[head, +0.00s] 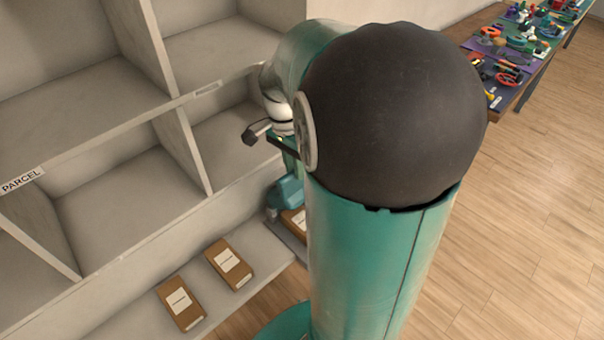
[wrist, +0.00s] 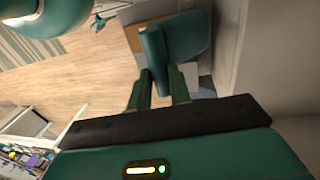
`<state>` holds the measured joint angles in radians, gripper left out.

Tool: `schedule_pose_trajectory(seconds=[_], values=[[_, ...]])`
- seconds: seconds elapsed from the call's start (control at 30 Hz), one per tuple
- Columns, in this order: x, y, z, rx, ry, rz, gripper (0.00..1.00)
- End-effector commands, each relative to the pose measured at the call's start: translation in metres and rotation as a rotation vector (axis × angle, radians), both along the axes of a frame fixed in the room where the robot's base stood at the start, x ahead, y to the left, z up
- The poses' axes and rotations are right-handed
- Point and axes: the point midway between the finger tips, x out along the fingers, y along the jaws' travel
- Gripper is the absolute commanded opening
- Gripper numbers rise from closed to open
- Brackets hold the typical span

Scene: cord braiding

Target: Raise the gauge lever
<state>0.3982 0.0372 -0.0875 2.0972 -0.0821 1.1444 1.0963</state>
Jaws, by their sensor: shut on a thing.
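My gripper (wrist: 160,78) shows in the wrist view with its two dark green fingers on either side of the lower end of a teal upright piece. I take this piece to be the gauge lever (wrist: 154,52); its end lies between the fingers, and the gripper is shut on it. A wider teal body (wrist: 190,38) adjoins it on the right. In the head view a teal part (head: 285,192) shows below my wrist, beside a brown parcel; my own arm covers most of this area and hides the fingertips.
Pale shelving with open compartments (head: 130,205) fills the left of the head view. Brown labelled parcels (head: 229,264) (head: 181,303) lie on its low ledge. A table with colourful tools (head: 520,45) stands at the far right. The wooden floor (head: 540,220) is clear.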

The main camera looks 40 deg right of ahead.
Motion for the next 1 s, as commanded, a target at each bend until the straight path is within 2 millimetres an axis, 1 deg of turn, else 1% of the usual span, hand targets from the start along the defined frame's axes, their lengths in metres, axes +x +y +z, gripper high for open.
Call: schedule_pose_trajectory(seconds=[0.03,0.1,0.2,0.67,0.7,0.77,0.8,1.0], values=[[0.0042,0.0015,-0.0028,0.002,0.001,0.002,0.0],[0.0079,0.0015,-0.0022,0.002,0.001,0.002,0.0],[0.011,0.0016,-0.0024,0.003,0.002,0.001,0.0],[0.0123,0.0021,-0.0035,0.005,0.006,0.001,0.0],[0.0122,0.0021,-0.0034,0.005,0.006,0.001,0.26],[0.0123,0.0019,-0.0028,0.005,0.006,0.001,0.37],[0.0123,0.0017,-0.0024,0.004,0.005,0.001,0.41],[0.0125,0.0012,-0.001,0.003,0.003,0.001,0.41]])
